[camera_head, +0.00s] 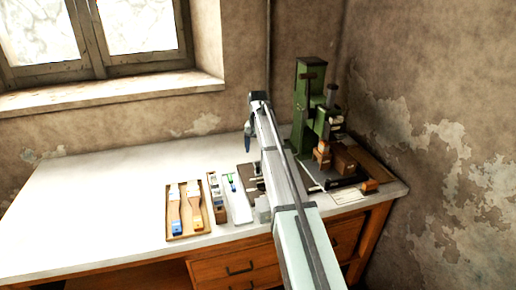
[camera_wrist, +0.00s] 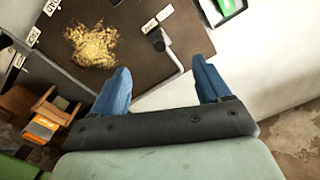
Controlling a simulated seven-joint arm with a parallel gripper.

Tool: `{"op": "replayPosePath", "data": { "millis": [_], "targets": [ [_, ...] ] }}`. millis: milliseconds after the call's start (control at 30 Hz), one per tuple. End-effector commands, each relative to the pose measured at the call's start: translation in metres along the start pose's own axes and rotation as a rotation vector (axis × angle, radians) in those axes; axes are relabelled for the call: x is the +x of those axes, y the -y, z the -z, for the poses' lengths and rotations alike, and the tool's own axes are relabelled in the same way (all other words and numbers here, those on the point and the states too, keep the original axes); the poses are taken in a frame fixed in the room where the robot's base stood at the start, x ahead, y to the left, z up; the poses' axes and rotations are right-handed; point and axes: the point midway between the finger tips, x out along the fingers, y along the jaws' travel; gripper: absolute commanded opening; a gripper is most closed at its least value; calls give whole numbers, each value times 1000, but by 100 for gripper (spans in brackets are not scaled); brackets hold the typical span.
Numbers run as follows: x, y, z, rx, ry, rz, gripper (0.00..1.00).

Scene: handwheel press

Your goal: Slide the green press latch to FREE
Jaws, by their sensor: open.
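The green press (camera_head: 302,105) stands at the back right of the white table in the head view. A green part (camera_wrist: 14,168), likely of the press, shows at the lower left corner of the wrist view. I cannot pick out the green latch for certain in either view. My gripper (camera_head: 250,137) is left of the press, and my arm hides part of the area beside it. In the wrist view my gripper (camera_wrist: 163,82) has its blue fingers wide apart with nothing between them, over the edge of a dark plate (camera_wrist: 130,65).
The plate carries a yellow pile (camera_wrist: 92,46), white labels and a black-ended lever (camera_wrist: 156,40). A wooden block with an orange part (camera_wrist: 48,116) lies left. A brush tray (camera_head: 187,232) and a narrow box (camera_head: 217,198) stand left of my arm. The table's left side is clear.

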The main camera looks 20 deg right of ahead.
Motion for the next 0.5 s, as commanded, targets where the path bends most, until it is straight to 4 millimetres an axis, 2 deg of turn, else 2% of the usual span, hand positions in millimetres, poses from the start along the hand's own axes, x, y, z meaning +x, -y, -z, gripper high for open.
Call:
{"op": "replayPosePath", "data": {
  "millis": [200,333,500],
  "targets": [
    [0,0,0,-313,-2,0,77],
    [0,0,0,-418,-3,0,77],
    [6,0,0,-463,-2,0,77]
  ]
}}
